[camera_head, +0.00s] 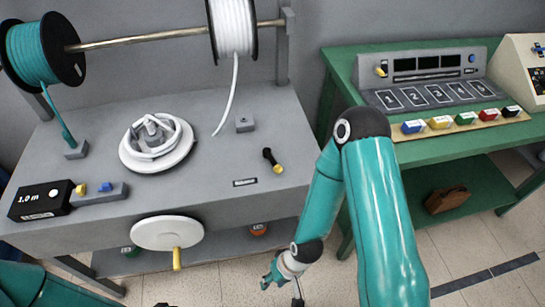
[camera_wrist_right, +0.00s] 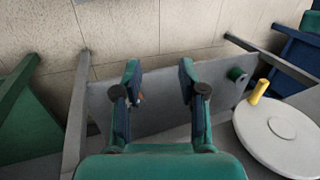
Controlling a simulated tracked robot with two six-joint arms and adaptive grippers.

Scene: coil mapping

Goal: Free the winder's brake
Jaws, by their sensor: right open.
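The winder is a grey bench with a white winding disc (camera_head: 157,143) on its top and a white handwheel (camera_head: 167,233) with a yellow crank handle (camera_head: 177,258) on its front. A short black lever with a yellow end (camera_head: 272,160) stands on the right of the top, near a small label; it looks like the brake, but the label is unreadable. My right gripper (camera_head: 283,275) is open and empty, low in front of the bench and well below the lever. Its spread fingers show in the right wrist view (camera_wrist_right: 159,70). My left gripper is out of view.
A teal spool (camera_head: 30,55) and a white spool (camera_head: 235,27) hang on a rod above the bench. A black length counter (camera_head: 40,201) sits at the left. A green table (camera_head: 440,150) with a numbered panel stands right, beyond my right arm.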

